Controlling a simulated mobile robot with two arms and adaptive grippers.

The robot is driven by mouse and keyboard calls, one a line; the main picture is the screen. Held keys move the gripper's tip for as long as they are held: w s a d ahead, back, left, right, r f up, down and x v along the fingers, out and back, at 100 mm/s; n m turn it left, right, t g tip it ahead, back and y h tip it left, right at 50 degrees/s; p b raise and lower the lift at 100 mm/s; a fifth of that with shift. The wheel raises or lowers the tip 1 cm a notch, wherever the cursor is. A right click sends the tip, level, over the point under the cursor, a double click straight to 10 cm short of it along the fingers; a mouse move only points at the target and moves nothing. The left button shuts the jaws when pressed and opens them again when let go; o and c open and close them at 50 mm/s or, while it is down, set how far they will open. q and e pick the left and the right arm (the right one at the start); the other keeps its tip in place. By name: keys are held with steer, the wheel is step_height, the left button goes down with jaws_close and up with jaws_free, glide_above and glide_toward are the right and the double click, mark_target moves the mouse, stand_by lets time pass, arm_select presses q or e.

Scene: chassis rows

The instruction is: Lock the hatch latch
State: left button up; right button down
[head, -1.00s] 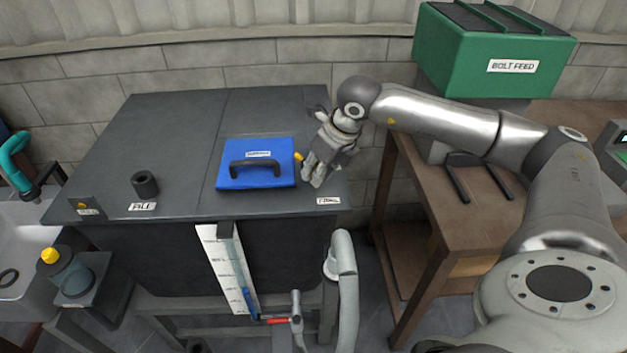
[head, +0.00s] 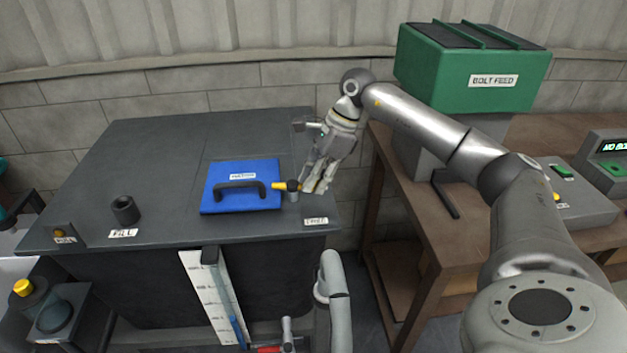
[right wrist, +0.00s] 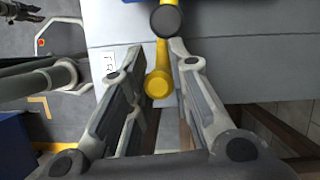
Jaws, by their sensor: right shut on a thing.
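The blue hatch lid (head: 222,201) lies flat on the dark tank top, with a black handle (head: 238,188). The latch (head: 292,186) stands just right of the lid. It has a dark hub and a yellow end that reaches left to the lid's right edge. My right gripper (head: 313,187) is at the latch's right side. In the right wrist view, the latch's yellow lever (right wrist: 160,84) lies between the two fingers (right wrist: 158,62), with the dark hub beyond the tips. The gripper is shut on this lever.
A dark cylindrical fill neck (head: 125,210) stands on the tank top (head: 170,150) at left. A green bolt feed bin (head: 470,70) stands on the brown bench at right. A grey curved pipe (head: 334,280) rises before the tank. The tank top behind the lid is clear.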

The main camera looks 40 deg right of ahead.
steer(key=shift+w+d+f+n+g, duration=0.15)
steer(key=shift+n+g, duration=0.1)
steer(key=shift+n, duration=0.3)
steer(key=shift+w+n+g, duration=0.1)
steer(key=shift+n+g, duration=0.15)
steer(key=shift+n, duration=0.3)
steer(key=c, duration=1.3)
jaws_free()
steer(key=shift+w, duration=0.1)
steer(key=shift+c, duration=0.2)
steer(key=w+v, duration=0.1)
steer(key=v, duration=1.1)
steer(key=shift+s, duration=0.45)
steer(key=shift+d+p, duration=0.1)
steer(key=shift+p, duration=0.2)
